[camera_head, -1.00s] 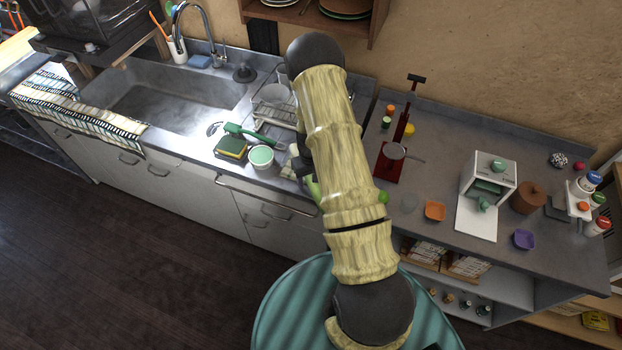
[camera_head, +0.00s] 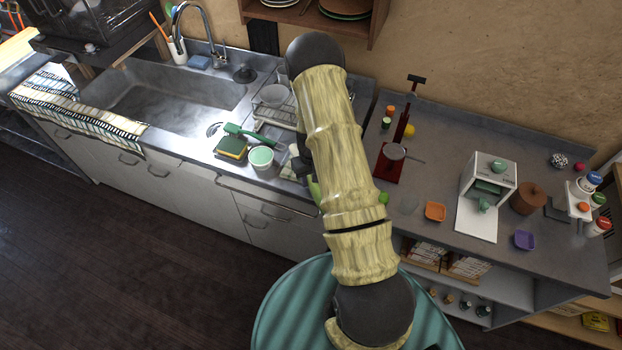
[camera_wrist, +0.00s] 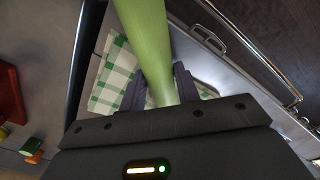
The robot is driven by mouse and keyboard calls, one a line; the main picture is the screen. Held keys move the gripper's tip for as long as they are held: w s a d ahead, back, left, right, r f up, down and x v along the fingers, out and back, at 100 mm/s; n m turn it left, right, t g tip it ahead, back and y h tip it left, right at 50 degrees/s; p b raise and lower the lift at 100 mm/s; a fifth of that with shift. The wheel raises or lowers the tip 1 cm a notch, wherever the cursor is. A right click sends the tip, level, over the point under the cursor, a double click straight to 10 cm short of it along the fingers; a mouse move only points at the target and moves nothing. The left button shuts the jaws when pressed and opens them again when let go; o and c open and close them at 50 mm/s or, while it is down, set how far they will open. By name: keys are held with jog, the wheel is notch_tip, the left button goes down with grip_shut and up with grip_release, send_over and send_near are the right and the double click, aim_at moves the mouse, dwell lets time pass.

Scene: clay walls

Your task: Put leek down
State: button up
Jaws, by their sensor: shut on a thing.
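The leek (camera_wrist: 148,40) is a long pale green stalk in the wrist view, running up from between the fingers. My gripper (camera_wrist: 160,90) is shut on it, a dark finger on each side. Below it in the wrist view is a green and white checked cloth (camera_wrist: 112,85); I cannot tell whether the leek touches it. In the head view my arm hides most of the gripper and leek. A green piece of the leek (camera_head: 314,190) shows at the left edge of the arm, near the counter front.
A green cup (camera_head: 262,158), a sponge (camera_head: 232,147) and a green brush (camera_head: 243,131) lie left of the arm, beside the sink (camera_head: 165,90). A red stand (camera_head: 389,166) and an orange dish (camera_head: 435,211) are on the right. A drawer handle (camera_wrist: 207,38) shows in the wrist view.

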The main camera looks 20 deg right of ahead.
notch_tip(320, 180, up, 10)
jog(key=shift+f+b, duration=0.1)
jog(key=shift+b, duration=1)
